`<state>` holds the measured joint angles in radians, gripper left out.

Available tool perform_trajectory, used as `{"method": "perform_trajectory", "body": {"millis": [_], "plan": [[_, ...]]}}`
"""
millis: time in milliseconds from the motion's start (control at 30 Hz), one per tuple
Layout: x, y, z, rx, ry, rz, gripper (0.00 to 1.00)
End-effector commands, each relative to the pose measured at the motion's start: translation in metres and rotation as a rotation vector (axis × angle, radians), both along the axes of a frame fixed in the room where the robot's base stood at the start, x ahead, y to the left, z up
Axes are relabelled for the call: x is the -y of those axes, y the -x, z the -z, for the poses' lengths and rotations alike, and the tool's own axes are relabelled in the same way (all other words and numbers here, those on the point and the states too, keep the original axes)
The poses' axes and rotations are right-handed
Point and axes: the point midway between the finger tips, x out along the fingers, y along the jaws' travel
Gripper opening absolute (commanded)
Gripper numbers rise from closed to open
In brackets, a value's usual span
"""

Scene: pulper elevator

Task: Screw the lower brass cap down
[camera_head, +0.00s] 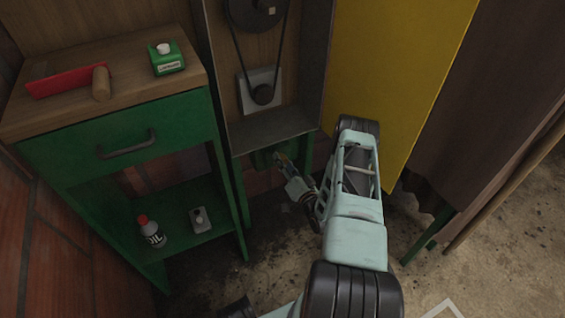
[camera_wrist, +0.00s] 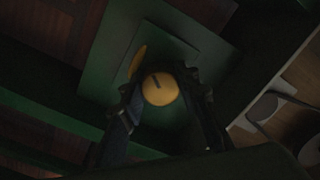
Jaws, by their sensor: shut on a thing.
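The lower brass cap (camera_wrist: 161,89) shows in the wrist view as a round yellow disc with a dark slot or mark on its face. It sits in front of a green plate (camera_wrist: 180,38) under the machine. My gripper (camera_wrist: 163,98) has one finger on each side of the cap and is shut on it. In the head view my gripper (camera_head: 284,163) reaches in below the machine housing, and the cap is too small and dark there to make out. A second yellow edge (camera_wrist: 137,60) shows just behind the cap, partly hidden.
A green cabinet (camera_head: 115,140) stands at the left, with a red-bladed tool (camera_head: 60,82) and a green box (camera_head: 166,58) on top. An oil bottle (camera_head: 152,233) and a small grey container (camera_head: 200,219) are on its lower shelf. A yellow panel (camera_head: 395,75) stands right of the housing.

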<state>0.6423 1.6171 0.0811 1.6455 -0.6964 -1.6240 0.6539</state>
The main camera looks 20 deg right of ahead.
Motion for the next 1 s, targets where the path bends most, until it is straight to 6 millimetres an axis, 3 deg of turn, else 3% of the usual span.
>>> {"method": "perform_trajectory", "body": {"millis": [667,700,833,1000], "plan": [[-0.0002,-0.0015,-0.002,0.003,-0.059,-0.001,0.05],[-0.0003,-0.0015,-0.0019,0.003,-0.059,-0.001,0.33],[-0.0003,-0.001,-0.0014,0.001,-0.059,-0.001,0.47],[-0.0003,-0.0005,-0.0007,-0.001,-0.059,0.0,0.47]]}}
